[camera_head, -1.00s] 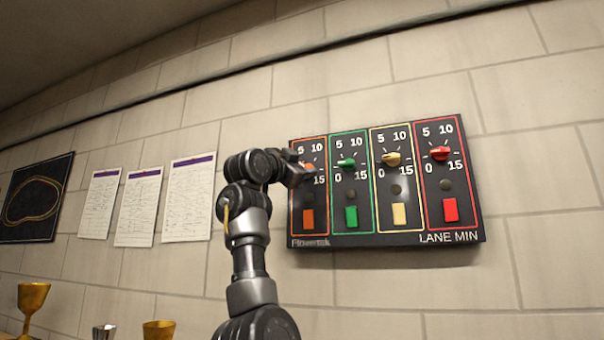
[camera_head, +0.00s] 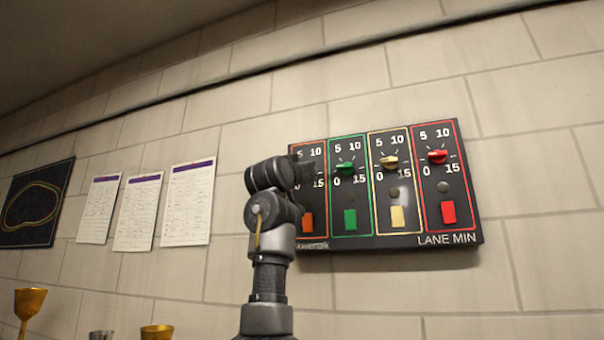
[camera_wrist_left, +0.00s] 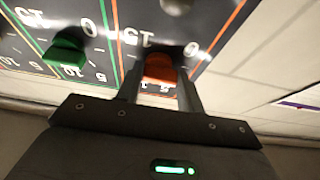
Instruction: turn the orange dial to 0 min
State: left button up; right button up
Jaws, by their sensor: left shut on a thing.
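The orange dial (camera_wrist_left: 160,69) sits between the fingers of my left gripper (camera_wrist_left: 158,58) in the wrist view, which shows the panel turned upside down. My left gripper is shut on the dial, with one finger on each side. In the head view my left gripper (camera_head: 303,171) covers the dial, so its pointer is hidden. The orange button (camera_head: 307,222) is below, in the same lane. My right gripper is not in view.
The black panel (camera_head: 400,241) also holds a green dial (camera_head: 345,168), a yellow dial (camera_head: 389,161) and a red dial (camera_head: 437,156), each above a button. Paper sheets (camera_head: 187,205) hang on the wall at left. A gold goblet (camera_head: 30,302) stands at lower left.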

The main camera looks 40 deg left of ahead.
pick_arm(q)
jog(key=shift+n+y, duration=0.3)
jog(key=o, duration=1)
jog(key=b+v, duration=0.7)
jog(key=v, duration=0.4)
jog(key=shift+a+r, duration=0.1)
